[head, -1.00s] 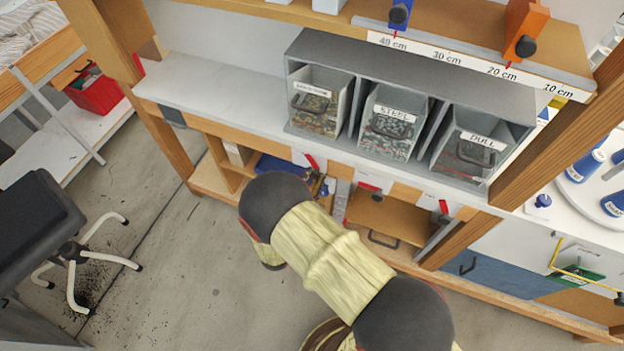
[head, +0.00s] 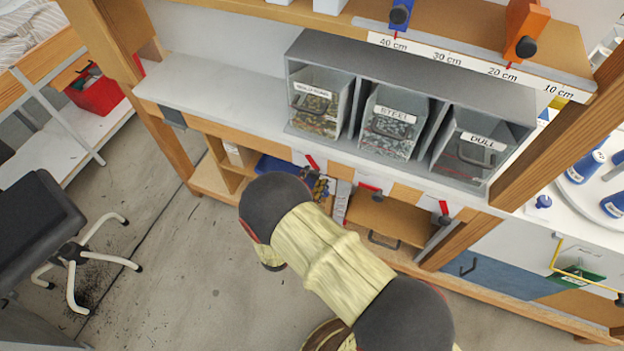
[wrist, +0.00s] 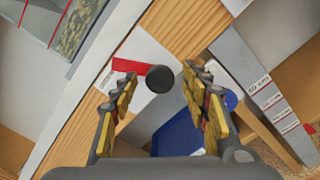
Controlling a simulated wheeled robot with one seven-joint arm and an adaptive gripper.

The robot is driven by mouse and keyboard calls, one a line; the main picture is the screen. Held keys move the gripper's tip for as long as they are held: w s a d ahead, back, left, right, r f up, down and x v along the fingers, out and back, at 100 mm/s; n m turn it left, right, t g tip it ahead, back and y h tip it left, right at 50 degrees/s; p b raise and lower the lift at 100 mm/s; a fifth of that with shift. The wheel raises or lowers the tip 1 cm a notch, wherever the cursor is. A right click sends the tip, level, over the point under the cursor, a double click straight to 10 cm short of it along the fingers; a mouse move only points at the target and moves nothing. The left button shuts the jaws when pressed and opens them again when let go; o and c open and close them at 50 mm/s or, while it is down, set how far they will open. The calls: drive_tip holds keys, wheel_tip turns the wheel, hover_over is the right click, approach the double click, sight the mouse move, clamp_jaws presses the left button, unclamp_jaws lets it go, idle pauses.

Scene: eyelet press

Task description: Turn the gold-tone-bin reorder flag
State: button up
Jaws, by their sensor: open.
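The gold-tone bin (head: 316,108) is the left of three bins in a grey rack, filled with gold bits. Below it on the shelf front is its reorder flag (head: 311,160), a slanted red strip on a white card. In the wrist view the flag's red strip (wrist: 130,66) extends left from a round black knob (wrist: 159,78). My gripper (head: 320,184) is open, just below the flag in the head view. In the wrist view the open fingers (wrist: 160,98) stand either side of the knob's line, with the knob centred between and beyond their tips. Contact does not show.
The steel flag (head: 371,189) and dull flag (head: 444,212) sit to the right on the same edge. A blue tray (wrist: 182,135) lies below the gold-tone flag. A wooden post (head: 545,125) stands right of the rack. A black stool (head: 45,225) is at left; floor between is clear.

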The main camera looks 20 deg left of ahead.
drive_tip(key=shift+s, duration=0.1)
drive_tip(key=s, duration=1.1)
drive_tip(key=shift+s+a, duration=0.4)
drive_tip(key=shift+a, duration=0.05)
